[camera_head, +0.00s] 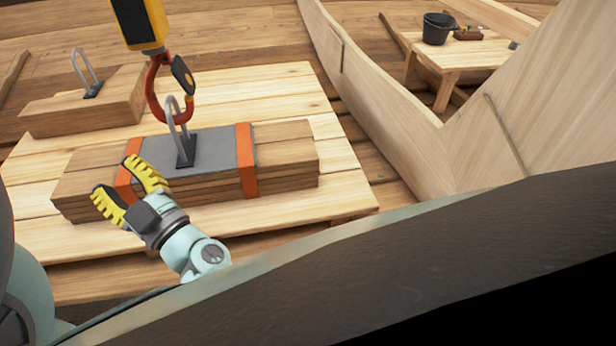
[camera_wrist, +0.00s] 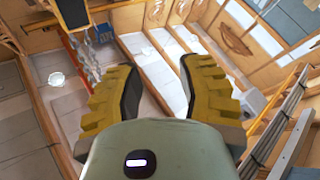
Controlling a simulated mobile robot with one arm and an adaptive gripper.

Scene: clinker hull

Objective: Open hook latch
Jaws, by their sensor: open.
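A red crane hook (camera_head: 156,92) hangs under a yellow and black block (camera_head: 139,25) at the upper left of the head view. Its latch (camera_head: 183,75) is a dark piece with a yellow spot, on the right side of the hook's mouth. A metal lifting loop (camera_head: 174,128) on a grey plate stands at the hook's lower end; the two overlap in the picture. My gripper (camera_head: 125,185) is open and empty, below and left of the hook, in front of the timber bundle. In the wrist view its yellow fingers (camera_wrist: 152,85) are spread apart with nothing between them.
The timber bundle (camera_head: 285,155) with orange straps lies on a plank platform (camera_head: 330,200). Another timber block (camera_head: 55,112) with a loop stands at the back left. Curved hull planks (camera_head: 390,130) rise at the right. A black bucket (camera_head: 437,28) stands on a far table.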

